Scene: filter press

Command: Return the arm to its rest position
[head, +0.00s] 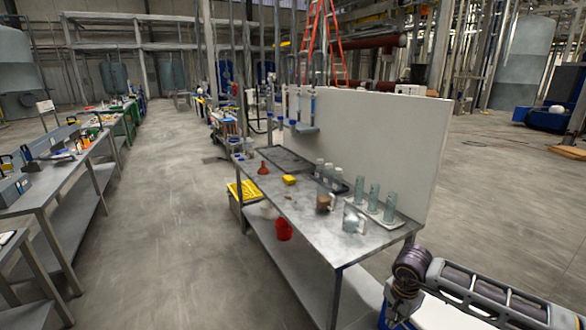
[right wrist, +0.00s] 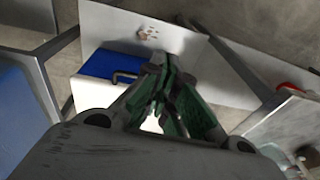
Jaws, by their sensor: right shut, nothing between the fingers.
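My right arm (head: 470,285) comes in from the lower right in the head view, beside the near right corner of the steel workbench (head: 345,248). Its links bend down toward the bottom edge, and the fingers cannot be made out there. In the right wrist view my right gripper (right wrist: 165,85) shows its green-padded fingers close together, with nothing held between them. Below and beyond the fingers are a blue box (right wrist: 108,64) with a dark handle and a pale flat surface. My left arm and gripper are not in view.
On the workbench stand a rack of clear cylinders (head: 373,200), a brown mug (head: 324,203), a yellow block (head: 289,179) and a red funnel (head: 263,168). A white panel (head: 375,145) rises behind. Open floor (head: 170,220) lies left of the workbench.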

